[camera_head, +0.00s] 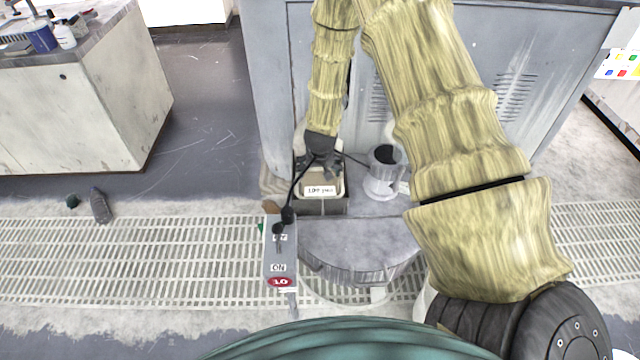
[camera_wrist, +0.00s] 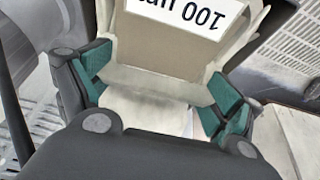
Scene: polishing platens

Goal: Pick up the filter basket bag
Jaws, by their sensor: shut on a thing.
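The filter basket bag (camera_head: 319,190) is a cream, box-like piece with a white label in the head view, at the grey housing below my gripper. In the wrist view the bag (camera_wrist: 165,52) is large, with an upside-down label reading "100" and partly cut off by the top edge. My gripper (camera_head: 324,170) reaches down onto its back part from above. In the wrist view its green-padded fingers (camera_wrist: 158,90) stand on either side of the bag, shut on it. I cannot tell whether the bag is clear of its seat.
A grey cylindrical pot (camera_head: 383,182) stands close to the right of the bag. A switch box (camera_head: 281,253) with black cables stands in front on the left. A round grey drum top (camera_head: 355,238) lies in front. A grey cabinet (camera_head: 272,90) rises behind.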

